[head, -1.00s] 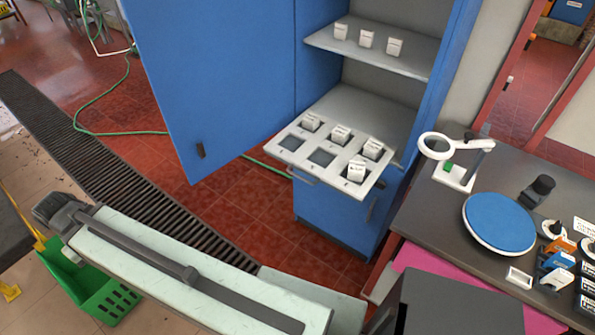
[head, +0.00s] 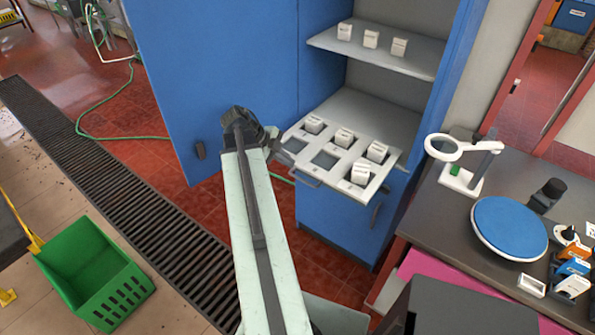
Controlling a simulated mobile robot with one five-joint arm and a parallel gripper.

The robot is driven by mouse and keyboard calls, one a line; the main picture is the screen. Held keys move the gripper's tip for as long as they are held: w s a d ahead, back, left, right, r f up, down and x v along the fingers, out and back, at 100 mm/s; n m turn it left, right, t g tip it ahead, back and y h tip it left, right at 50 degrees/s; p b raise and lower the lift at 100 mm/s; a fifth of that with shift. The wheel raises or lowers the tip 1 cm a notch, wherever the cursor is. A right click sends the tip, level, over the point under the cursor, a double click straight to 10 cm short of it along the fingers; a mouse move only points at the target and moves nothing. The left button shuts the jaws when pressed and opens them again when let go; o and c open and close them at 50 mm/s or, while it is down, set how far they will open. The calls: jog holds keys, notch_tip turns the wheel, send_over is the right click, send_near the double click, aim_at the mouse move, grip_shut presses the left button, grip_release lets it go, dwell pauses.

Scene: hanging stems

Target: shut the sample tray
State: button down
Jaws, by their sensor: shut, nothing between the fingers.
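The sample tray (head: 322,178) is a pale slotted tray sticking out of the blue cabinet at its middle level, so it stands open. Several white sample blocks sit in some of its slots, and other slots are empty. A grey handle (head: 303,179) runs along its front edge. My gripper (head: 271,141) is shut and empty, at the dark end of my arm, by the tray's left front corner in the picture. The wrist partly hides it, and I cannot tell whether it touches the tray.
The blue cabinet door (head: 215,80) stands open behind my arm. An upper shelf (head: 375,58) holds three white blocks. At right, a dark bench (head: 425,225) carries a ring magnifier (head: 446,147) and a blue round pad (head: 508,226). A green crate (head: 92,285) sits on the floor at left.

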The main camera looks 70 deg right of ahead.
aim_at(303, 173)
jog(key=b+x, duration=0.6)
jog(key=x, duration=0.2)
jog(key=shift+w+a+f, duration=0.1)
jog(key=shift+w+f, duration=0.05)
jog(key=shift+f, duration=0.1)
jog(key=shift+s+d+f+b, duration=0.3)
jog(key=shift+s+f+b, duration=0.1)
jog(key=shift+b, duration=0.1)
